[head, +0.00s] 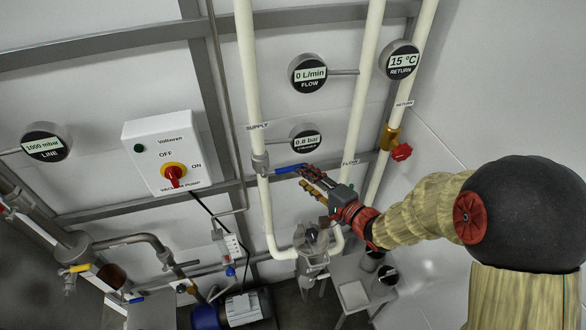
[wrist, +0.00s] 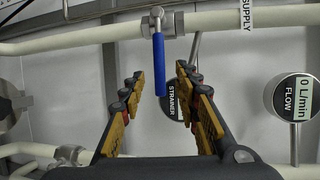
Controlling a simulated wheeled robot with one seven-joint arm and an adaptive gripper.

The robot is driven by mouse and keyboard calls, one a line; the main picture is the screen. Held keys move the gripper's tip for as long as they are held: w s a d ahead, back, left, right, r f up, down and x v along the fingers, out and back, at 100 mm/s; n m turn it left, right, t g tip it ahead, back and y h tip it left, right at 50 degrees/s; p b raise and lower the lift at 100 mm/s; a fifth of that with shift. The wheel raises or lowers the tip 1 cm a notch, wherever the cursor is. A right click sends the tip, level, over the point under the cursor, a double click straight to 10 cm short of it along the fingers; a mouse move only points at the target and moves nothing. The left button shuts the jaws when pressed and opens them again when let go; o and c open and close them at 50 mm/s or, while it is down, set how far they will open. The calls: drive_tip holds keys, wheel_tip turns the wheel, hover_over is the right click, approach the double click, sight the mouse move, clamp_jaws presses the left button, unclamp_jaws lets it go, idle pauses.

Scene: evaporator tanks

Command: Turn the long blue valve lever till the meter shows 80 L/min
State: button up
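The long blue valve lever (head: 288,169) sits on the valve (head: 260,164) of the supply pipe and points right, across the pipe, in the head view. In the wrist view the blue lever (wrist: 159,64) hangs between the two open fingers of my gripper (wrist: 157,82), with gaps on both sides. My gripper (head: 306,179) is close to the lever's free end in the head view; contact is not visible. The flow meter (head: 309,74) reads 0 L/min, and it also shows in the wrist view (wrist: 293,98).
A strainer gauge (head: 306,140) reading 0.8 bar sits just above the lever. A red valve handle (head: 401,152) is on the return pipe at right. A white vacuum pump box (head: 150,140) with a red knob is at left. Pipes and a grey frame rail lie close behind.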

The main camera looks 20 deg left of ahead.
sight(292, 169)
drive_tip(key=p+x, duration=0.1)
drive_tip(key=x, duration=0.6)
drive_tip(key=shift+f, duration=0.1)
drive_tip(key=shift+c, duration=0.6)
clamp_jaws()
